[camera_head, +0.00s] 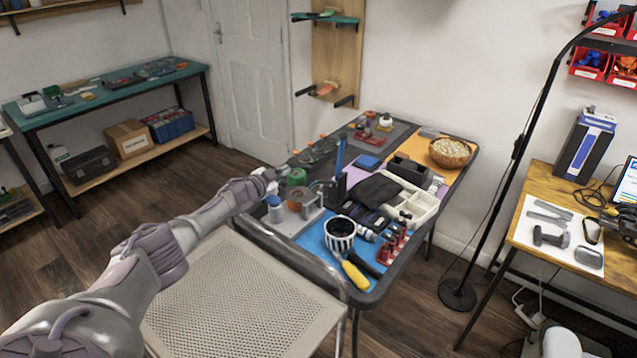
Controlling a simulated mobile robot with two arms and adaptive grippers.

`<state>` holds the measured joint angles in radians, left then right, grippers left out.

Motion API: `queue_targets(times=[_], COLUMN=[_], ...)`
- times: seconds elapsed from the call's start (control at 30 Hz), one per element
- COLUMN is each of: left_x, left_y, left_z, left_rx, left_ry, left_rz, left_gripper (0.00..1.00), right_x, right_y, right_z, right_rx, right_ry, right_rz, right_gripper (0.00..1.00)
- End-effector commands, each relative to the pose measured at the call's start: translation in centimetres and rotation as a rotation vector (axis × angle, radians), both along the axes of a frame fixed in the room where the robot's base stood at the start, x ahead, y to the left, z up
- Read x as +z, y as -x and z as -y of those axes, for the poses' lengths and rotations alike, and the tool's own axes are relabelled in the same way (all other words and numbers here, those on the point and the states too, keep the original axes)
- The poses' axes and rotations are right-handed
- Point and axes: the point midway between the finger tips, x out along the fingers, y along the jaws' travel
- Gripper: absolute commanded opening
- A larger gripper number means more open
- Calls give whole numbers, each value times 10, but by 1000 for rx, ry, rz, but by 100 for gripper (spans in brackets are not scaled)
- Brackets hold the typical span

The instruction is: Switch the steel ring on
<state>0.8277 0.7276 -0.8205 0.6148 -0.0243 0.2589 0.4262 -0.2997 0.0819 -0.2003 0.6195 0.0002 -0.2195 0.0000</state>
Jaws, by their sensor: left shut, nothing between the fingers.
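My left arm reaches in from the lower left. Its gripper (274,178) is shut and empty at the left edge of the cluttered work table (375,290). It is beside a green round item (296,176) and just above a small blue-topped jar (273,203). A grey metal device with a round top (301,198) stands close by on a pale base. I cannot clearly make out the steel ring or any switch; they may be part of this device, too small to tell. My right gripper is not in view.
A black-and-white striped cup (340,238), a yellow-handled tool (355,275), a white divided tray (424,206) and a wicker bowl (450,152) crowd the table. A perforated stool seat (235,300) is below my arm. A lamp pole (508,165) stands at right.

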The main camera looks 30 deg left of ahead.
Motion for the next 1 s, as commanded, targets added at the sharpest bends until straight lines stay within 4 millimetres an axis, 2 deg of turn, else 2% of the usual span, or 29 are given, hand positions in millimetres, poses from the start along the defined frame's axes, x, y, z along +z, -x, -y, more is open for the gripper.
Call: queue_targets(times=[0.27,0.8,1.0], left_x=[0,16,21], left_y=[15,95,112], left_z=[-1,1,1], left_rx=[1,-1,-1], left_ry=[2,-1,0], left_rz=[-1,-4,-2], left_gripper=[0,0,0], right_x=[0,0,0], right_y=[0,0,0], right_z=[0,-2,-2], right_rx=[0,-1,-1], right_ry=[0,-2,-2], right_rz=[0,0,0], right_gripper=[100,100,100])
